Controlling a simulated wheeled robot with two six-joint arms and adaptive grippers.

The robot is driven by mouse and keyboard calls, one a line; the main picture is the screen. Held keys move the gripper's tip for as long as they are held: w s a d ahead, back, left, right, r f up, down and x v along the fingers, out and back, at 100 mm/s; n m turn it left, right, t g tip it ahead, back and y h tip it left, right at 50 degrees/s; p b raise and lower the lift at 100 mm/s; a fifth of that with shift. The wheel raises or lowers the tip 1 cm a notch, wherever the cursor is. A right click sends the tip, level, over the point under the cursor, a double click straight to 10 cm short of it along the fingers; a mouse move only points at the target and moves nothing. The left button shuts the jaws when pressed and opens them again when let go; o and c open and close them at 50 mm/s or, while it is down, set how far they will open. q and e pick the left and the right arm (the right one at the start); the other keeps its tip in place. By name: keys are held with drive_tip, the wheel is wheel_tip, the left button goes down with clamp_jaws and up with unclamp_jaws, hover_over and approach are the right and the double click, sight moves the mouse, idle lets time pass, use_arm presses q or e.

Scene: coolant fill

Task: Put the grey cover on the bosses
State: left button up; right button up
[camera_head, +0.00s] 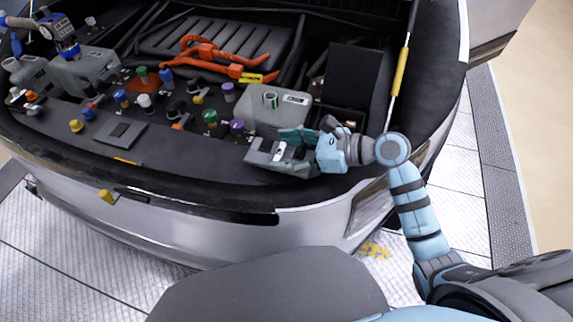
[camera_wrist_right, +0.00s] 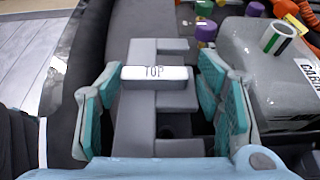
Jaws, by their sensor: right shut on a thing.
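The grey cover (camera_head: 262,158) has a stepped shape and lies low at the front edge of the engine bay. In the right wrist view the cover (camera_wrist_right: 135,125) carries a white label reading TOP. My right gripper (camera_head: 290,150) comes in from the right and is shut on the cover. Its teal finger pads stand on both sides of the cover in the right wrist view (camera_wrist_right: 156,100). I cannot make out the bosses; the cover and fingers hide what is under them.
A grey tank (camera_head: 275,112) stands right behind the cover. Coloured caps such as a purple one (camera_head: 237,126) and a green one (camera_head: 210,117) stand to the left. An open dark box (camera_head: 350,72) is at the right. A flat dark square plate (camera_head: 120,134) lies left.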

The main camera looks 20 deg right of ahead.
sight(291, 162)
drive_tip(key=f, duration=0.1)
drive_tip(key=s+f+b, duration=0.1)
drive_tip(key=f, duration=0.1)
drive_tip(key=shift+a, duration=0.1)
drive_tip(key=shift+w+f, duration=0.1)
drive_tip(key=shift+f, duration=0.05)
use_arm(q)
drive_tip(key=shift+s+f, duration=0.7)
drive_tip(key=shift+s, duration=0.3)
use_arm(e)
drive_tip(key=shift+w, duration=0.2)
drive_tip(key=o, duration=1.2)
drive_tip(key=shift+s, duration=0.1)
drive_tip(key=shift+c, duration=0.2)
use_arm(q)
drive_tip(key=shift+w, duration=0.1)
use_arm(e)
drive_tip(key=p+v, duration=0.2)
drive_tip(key=v, duration=1)
use_arm(q)
wheel_tip(291, 162, up, 2)
drive_tip(key=shift+r, duration=0.1)
